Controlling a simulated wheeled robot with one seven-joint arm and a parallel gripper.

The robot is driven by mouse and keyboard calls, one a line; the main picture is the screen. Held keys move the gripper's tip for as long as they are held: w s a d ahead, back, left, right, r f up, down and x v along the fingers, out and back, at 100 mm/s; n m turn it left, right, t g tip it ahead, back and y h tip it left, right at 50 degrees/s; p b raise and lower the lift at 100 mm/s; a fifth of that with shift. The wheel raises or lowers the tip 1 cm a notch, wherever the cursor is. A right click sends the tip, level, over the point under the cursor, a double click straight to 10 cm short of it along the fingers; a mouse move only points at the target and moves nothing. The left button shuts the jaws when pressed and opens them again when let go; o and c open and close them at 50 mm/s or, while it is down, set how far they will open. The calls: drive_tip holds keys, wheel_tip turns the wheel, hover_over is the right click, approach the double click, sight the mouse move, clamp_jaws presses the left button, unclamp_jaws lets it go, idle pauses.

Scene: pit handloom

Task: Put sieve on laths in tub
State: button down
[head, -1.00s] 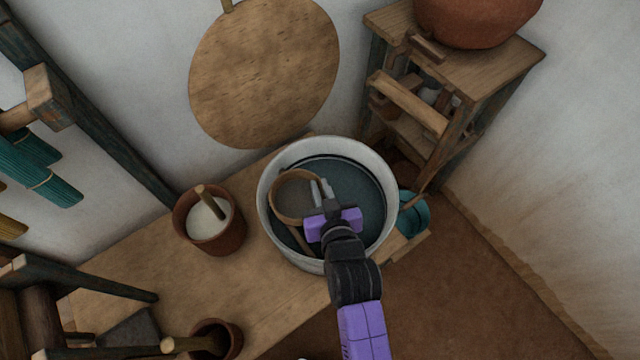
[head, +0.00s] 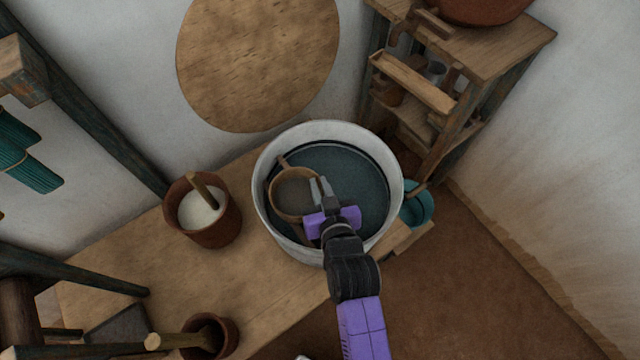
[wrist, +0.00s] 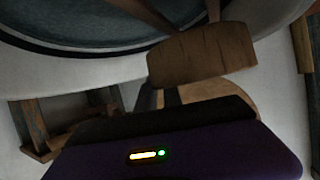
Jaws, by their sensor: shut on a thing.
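The sieve (head: 272,205) is a round wooden hoop, seen inside the left part of the pale tub (head: 262,165). My gripper (head: 320,188) reaches in from the front and is shut on the right side of the sieve's hoop. A brown lath (head: 283,160) shows past the sieve's far edge, and a lath end (head: 304,237) shows on the near side. The sieve hides the part between. Whether it touches the laths I cannot tell. In the wrist view the sieve's wooden band (wrist: 200,55) is close in front of my gripper. Dark blue liquid fills the tub's bottom.
The tub stands on a wooden bench (head: 210,285). A clay pot (head: 208,240) of white stuff with a stick stands left, another pot (head: 222,338) in front. A teal pot (head: 417,208) and a wooden stand (head: 470,55) are at the right.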

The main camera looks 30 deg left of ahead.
drive_tip(key=shift+f+b, duration=1.25)
drive_tip(key=shift+f, duration=0.55)
drive_tip(key=c, duration=1)
unclamp_jaws()
drive_tip(key=shift+r, duration=0.1)
drive_tip(key=shift+r+p, duration=3.15)
drive_tip(key=shift+r, duration=0.3)
